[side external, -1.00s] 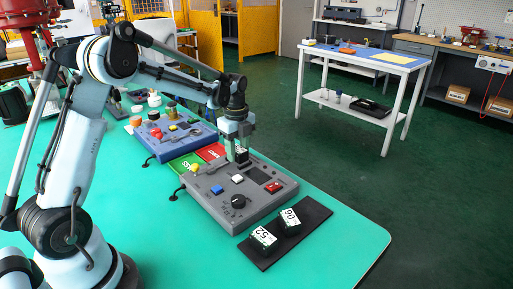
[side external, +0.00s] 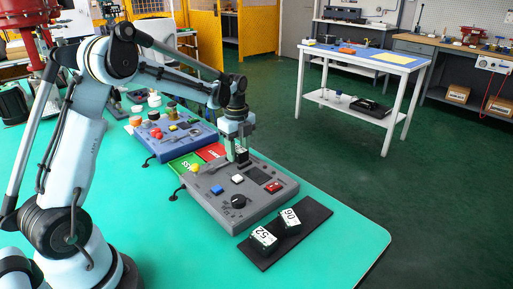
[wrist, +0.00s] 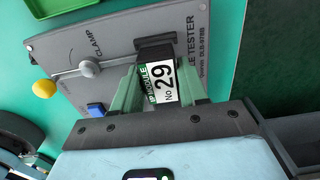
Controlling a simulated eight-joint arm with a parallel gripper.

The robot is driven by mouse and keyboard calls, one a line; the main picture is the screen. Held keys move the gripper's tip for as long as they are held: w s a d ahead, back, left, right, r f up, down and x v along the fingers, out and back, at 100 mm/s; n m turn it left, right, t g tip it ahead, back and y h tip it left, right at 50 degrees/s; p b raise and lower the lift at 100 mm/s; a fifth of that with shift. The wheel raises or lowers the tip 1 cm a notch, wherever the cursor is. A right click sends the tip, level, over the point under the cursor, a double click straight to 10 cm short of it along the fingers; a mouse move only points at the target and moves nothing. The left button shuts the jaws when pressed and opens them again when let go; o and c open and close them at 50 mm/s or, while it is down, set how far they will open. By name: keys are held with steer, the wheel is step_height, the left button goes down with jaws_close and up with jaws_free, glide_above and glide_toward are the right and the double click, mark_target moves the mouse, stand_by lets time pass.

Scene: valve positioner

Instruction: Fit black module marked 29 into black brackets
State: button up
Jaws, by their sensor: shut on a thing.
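The black module marked 29 (wrist: 163,82) is held between the two pale green fingers of my gripper (wrist: 158,92); its white label with a green strip faces the wrist camera. In the side view my gripper (side external: 238,148) points down over the far part of the grey tester (side external: 222,205), and the module (side external: 242,156) shows as a small dark block at its fingertips. Whether the module touches the tester or is seated cannot be told.
The tester has a clamp lever with a yellow knob (wrist: 43,88), a blue button (side external: 217,190), a red button (side external: 273,187) and a black dial (side external: 239,201). Modules 52 (side external: 263,238) and 90 (side external: 291,219) lie on a black mat (side external: 313,214). A blue device (side external: 170,135) stands behind.

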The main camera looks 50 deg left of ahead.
steer(key=shift+f, duration=0.6)
steer(key=o, duration=0.8)
steer(key=shift+o, duration=0.2)
steer(key=shift+r, duration=5.5)
step_height(320, 180, up, 7)
glide_above(238, 148)
steer(key=shift+s+d, duration=0.1)
